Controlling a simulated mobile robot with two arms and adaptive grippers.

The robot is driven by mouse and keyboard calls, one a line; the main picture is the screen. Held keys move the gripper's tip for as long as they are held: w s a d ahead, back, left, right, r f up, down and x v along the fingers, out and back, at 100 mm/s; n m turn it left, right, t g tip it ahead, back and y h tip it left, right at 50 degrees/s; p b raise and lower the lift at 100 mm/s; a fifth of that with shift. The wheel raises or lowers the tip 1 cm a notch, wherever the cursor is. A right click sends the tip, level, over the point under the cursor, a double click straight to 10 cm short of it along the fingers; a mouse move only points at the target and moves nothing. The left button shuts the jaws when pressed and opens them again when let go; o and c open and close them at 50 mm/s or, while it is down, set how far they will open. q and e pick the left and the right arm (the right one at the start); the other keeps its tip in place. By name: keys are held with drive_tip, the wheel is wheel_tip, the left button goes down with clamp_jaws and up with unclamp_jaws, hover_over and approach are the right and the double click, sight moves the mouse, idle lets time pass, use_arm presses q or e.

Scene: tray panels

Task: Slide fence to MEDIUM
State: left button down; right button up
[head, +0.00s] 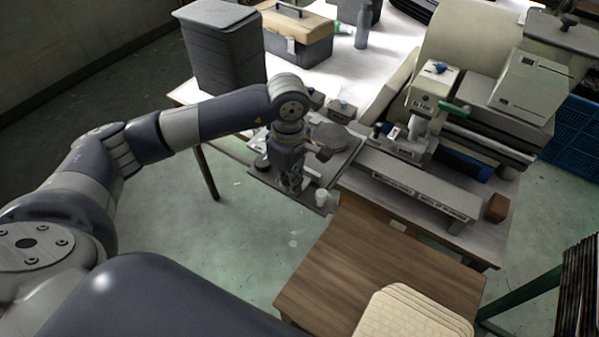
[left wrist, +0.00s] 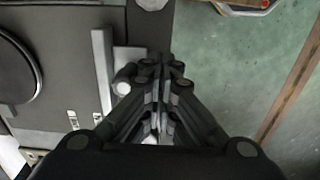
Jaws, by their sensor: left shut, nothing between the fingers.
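My left gripper (head: 290,187) is shut and empty, pointing down over the near edge of a dark panel (head: 262,180). In the left wrist view the closed fingers (left wrist: 158,115) are beside a light grey upright bar (left wrist: 103,75), which looks like the fence. A pale round knob (left wrist: 125,80) sits between the bar and the fingers; whether they touch it is unclear. A pale cylinder (head: 321,197) stands just right of the gripper in the head view. Small white marks (left wrist: 73,119) lie on the panel, too small to read. The gripper hides part of the fence. My right gripper is not in view.
A round dark disc (head: 328,137) lies on the panel behind the gripper. A beige machine (head: 432,90) stands to the right. A wooden table (head: 370,262) is in front. A dark bin (head: 222,55) and a toolbox (head: 298,38) stand behind. Open floor lies left.

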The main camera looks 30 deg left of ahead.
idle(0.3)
use_arm(q)
drive_tip(key=shift+w, duration=0.1)
drive_tip(key=shift+w+d+b, duration=0.15)
drive_tip(key=shift+w+b, duration=0.4)
drive_tip(key=shift+w, duration=0.3)
drive_tip(key=shift+w+d+b, duration=0.1)
drive_tip(key=shift+w+b, duration=0.4)
drive_tip(key=shift+w, duration=0.35)
drive_tip(key=shift+s+a, duration=0.1)
drive_tip(key=shift+s, duration=0.5)
drive_tip(key=shift+r+p, duration=1.5)
drive_tip(key=shift+r, duration=2.05)
drive_tip(key=shift+f, duration=0.1)
